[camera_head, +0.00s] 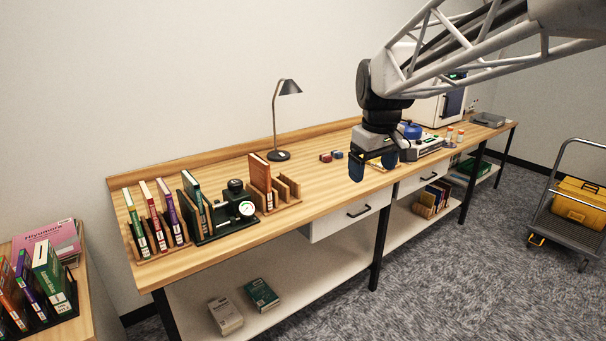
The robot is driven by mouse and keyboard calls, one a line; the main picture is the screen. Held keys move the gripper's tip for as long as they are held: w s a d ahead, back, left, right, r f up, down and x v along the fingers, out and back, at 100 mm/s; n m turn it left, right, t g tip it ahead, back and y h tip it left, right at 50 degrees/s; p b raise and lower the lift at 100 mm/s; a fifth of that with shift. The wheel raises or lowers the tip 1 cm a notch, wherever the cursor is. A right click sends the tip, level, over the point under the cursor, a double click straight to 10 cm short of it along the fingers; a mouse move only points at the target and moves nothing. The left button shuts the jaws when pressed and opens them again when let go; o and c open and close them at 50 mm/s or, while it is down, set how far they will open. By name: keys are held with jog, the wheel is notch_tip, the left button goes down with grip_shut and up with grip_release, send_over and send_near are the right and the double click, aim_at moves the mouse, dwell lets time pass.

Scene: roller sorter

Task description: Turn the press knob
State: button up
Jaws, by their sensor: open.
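A dark press (232,222) with a round white dial (246,209) stands on the wooden bench, between book racks. A black knob (235,186) sits on top of the press. How the knob is turned cannot be told at this size. My gripper (373,165) hangs above the front part of the bench, well to the right of the press and apart from it. Its blue fingertips point down and are spread apart. Nothing shows between them.
Books in racks (158,246) flank the press on its left, and an orange book (260,179) in a wooden rack stands close on its right. A black lamp (279,155) stands behind. The bench top (315,188) between the racks and my gripper is mostly clear.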

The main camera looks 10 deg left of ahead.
jog(key=w+a+n, duration=0.3)
jog(key=w+a, duration=0.7)
jog(key=w, duration=0.2)
jog(key=n+g, duration=0.2)
jog(key=n, duration=0.7)
send_over(235, 181)
jog(key=f, duration=1.7)
jog(key=shift+s+f, duration=0.1)
jog(key=shift+s, duration=0.1)
jog(key=shift+f, duration=3.9)
jog(key=shift+c, duration=0.5)
